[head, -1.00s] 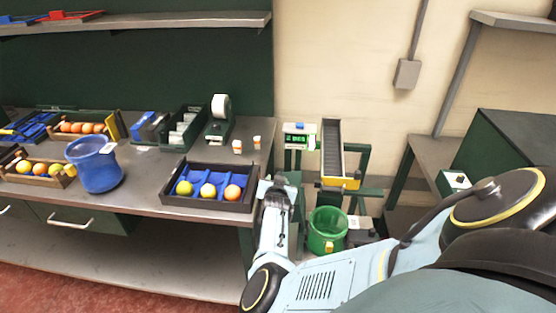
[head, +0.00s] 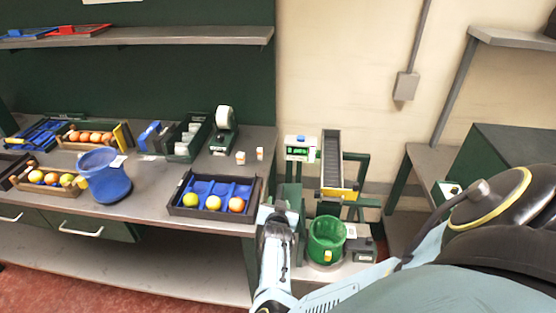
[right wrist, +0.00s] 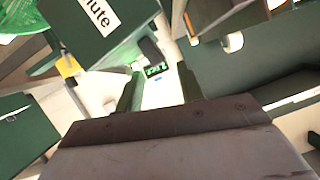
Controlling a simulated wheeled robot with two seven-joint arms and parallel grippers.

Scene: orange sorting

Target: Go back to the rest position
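My right arm reaches up from the bottom of the head view, and its gripper (head: 288,196) is beside the right end of the bench, right of the dark tray. In the right wrist view the two dark green fingers (right wrist: 158,92) stand apart with nothing held between them. The scale's lit green display (right wrist: 156,70) shows beyond them. My left gripper is not in view.
A green bin (head: 326,240) stands right of my gripper, below a conveyor chute (head: 332,160) and a scale (head: 300,147). The bench (head: 150,205) carries a blue bucket (head: 106,178), fruit crates and a label roll (head: 224,120). A dark cabinet (head: 515,150) stands at right.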

